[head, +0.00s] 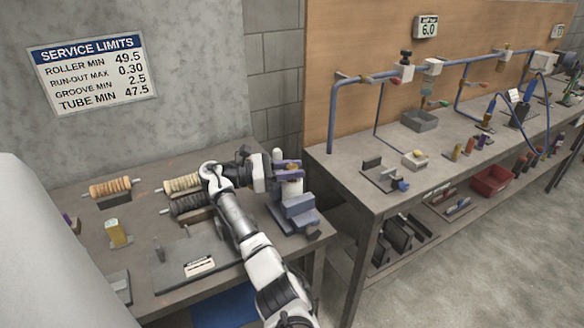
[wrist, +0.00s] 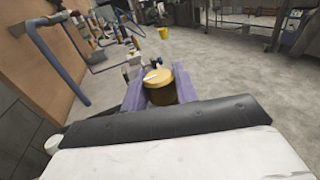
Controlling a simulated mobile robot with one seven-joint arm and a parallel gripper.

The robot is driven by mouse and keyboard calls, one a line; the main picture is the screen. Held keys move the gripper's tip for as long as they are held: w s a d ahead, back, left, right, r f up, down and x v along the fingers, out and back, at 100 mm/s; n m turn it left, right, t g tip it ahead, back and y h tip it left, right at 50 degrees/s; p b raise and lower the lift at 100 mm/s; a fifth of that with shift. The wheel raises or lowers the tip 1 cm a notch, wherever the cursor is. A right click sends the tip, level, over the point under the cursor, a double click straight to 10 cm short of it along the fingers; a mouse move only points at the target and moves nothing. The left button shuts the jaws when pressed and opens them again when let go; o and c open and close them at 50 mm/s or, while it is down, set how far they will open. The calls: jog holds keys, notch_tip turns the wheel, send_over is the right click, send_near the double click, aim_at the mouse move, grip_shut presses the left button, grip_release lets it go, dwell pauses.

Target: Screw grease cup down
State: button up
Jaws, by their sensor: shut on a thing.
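My gripper (head: 289,168) is at the right end of the left workbench, above a grey-blue fixture (head: 298,210). Its two purple fingers are shut on the grease cup, a small brass-coloured round cap (wrist: 158,77). In the wrist view the cup sits between the fingers (wrist: 158,90), with its flat top facing the camera and its darker side below. In the head view only a small brass spot of the cup (head: 292,167) shows between the fingers. The thread under the cup is hidden, so I cannot tell how far it is screwed in.
Ribbed rollers (head: 110,187) lie on the left bench behind my arm. A yellow container (head: 116,233) and a grey plate with a label (head: 183,262) are nearer. The floor (head: 450,265) is clear.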

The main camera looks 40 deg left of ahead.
jog(key=shift+m+g+h, duration=1)
jog(key=shift+g+h, duration=0.1)
jog(key=shift+g, duration=0.1)
jog(key=shift+m+g+h, duration=0.3)
jog(key=o, duration=1)
jog(key=shift+c, duration=0.2)
